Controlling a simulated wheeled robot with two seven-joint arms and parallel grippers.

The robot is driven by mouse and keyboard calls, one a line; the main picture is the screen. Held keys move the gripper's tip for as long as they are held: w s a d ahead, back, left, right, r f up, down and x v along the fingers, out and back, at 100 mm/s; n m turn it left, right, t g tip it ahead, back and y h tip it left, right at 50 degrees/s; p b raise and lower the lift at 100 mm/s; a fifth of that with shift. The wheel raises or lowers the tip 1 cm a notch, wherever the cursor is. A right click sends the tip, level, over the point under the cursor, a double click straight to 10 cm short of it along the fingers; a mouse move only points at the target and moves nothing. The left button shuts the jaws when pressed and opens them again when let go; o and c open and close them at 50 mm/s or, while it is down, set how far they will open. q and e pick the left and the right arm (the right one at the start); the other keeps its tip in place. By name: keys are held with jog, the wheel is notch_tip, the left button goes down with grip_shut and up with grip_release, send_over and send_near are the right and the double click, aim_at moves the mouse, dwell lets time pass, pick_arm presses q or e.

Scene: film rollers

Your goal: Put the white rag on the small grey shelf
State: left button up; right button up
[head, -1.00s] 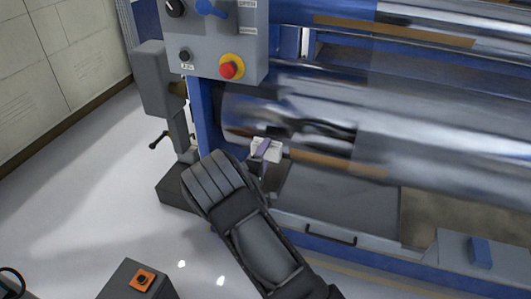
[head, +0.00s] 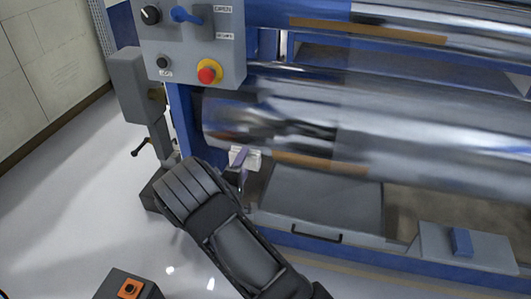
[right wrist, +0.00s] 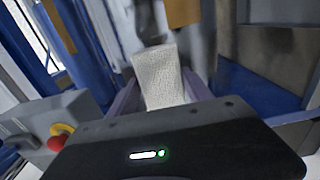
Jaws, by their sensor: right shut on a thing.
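The white rag (head: 246,158) is between the fingers of my right gripper (head: 242,166), just below the left end of the large shiny roller. In the right wrist view the rag (right wrist: 158,78) stands up pale and textured between the fingers, which are shut on it. A small grey shelf-like ledge (head: 435,236) with a blue block on it is at the lower right, well away from the rag. A larger grey panel (head: 318,200) with a dark handle lies nearer, right of the gripper. I cannot tell for sure which is the named shelf. My left gripper is not in view.
The shiny roller (head: 400,128) looks blurred and is close above the rag. A grey control box (head: 190,40) with a red button (head: 209,74) hangs at the upper left. A dark box with an orange top (head: 128,289) stands on the floor. Pale floor at left is clear.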

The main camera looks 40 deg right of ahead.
jog(key=a+r+n+t+y, duration=0.3)
jog(key=a+n+y, duration=0.2)
jog(key=a, duration=0.7)
jog(key=a+r+n+t+y, duration=0.3)
jog(key=a+n+y, duration=0.3)
jog(key=a+y, duration=0.3)
jog(key=a+t, duration=0.1)
jog(key=a, duration=0.2)
jog(key=shift+r+t+y, duration=0.3)
jog(key=shift+r+y, duration=0.1)
